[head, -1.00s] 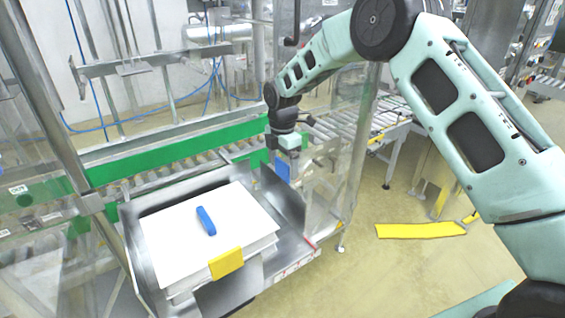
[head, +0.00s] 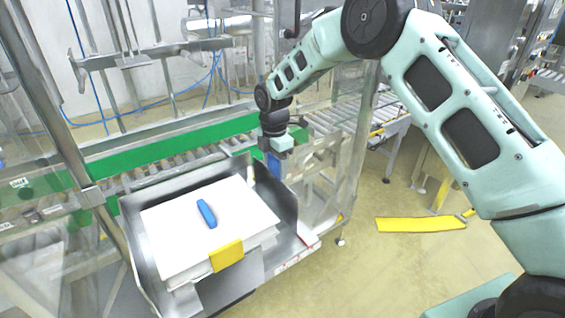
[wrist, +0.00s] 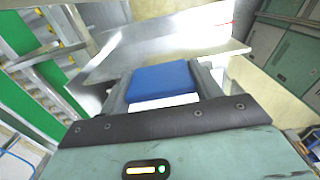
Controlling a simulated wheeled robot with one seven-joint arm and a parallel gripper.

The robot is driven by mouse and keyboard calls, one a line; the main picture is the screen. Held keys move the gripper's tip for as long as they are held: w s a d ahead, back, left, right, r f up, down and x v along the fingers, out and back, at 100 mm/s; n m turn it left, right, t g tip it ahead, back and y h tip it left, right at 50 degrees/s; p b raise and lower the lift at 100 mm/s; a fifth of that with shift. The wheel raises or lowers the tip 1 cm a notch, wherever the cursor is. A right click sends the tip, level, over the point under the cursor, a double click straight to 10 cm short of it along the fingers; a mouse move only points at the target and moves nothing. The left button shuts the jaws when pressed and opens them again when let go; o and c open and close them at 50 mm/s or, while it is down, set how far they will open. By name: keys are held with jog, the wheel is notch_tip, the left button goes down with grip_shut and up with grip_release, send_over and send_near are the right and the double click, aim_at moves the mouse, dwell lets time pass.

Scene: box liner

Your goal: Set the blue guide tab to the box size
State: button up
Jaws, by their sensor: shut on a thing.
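My gripper (wrist: 163,82) is shut on the blue guide tab (wrist: 162,78), which sits between its two fingers in the wrist view. In the head view the blue guide tab (head: 274,163) shows as a small patch under my gripper (head: 275,154), at the back right corner of the metal tray (head: 285,208). A stack of white sheets (head: 240,200) lies in the tray, to the left of and nearer than the tab. Any contact between tab and stack is hidden.
A blue oblong piece (head: 207,213) lies on top of the stack. A yellow tab (head: 227,255) stands at its front edge. A roller conveyor with a green side rail (head: 150,150) runs behind the tray. A clear panel and metal post (head: 355,150) stand to the right.

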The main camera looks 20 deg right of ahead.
jog(key=s+a, duration=0.1)
jog(key=a, duration=0.4)
jog(key=s+a+b, duration=0.1)
jog(key=a, duration=0.2)
jog(key=shift+s, duration=0.3)
jog(key=o, duration=1.4)
notch_tip(320, 180, up, 18)
jog(key=b, duration=0.4)
jog(key=shift+f+b, duration=0.25)
jog(key=shift+b, duration=0.1)
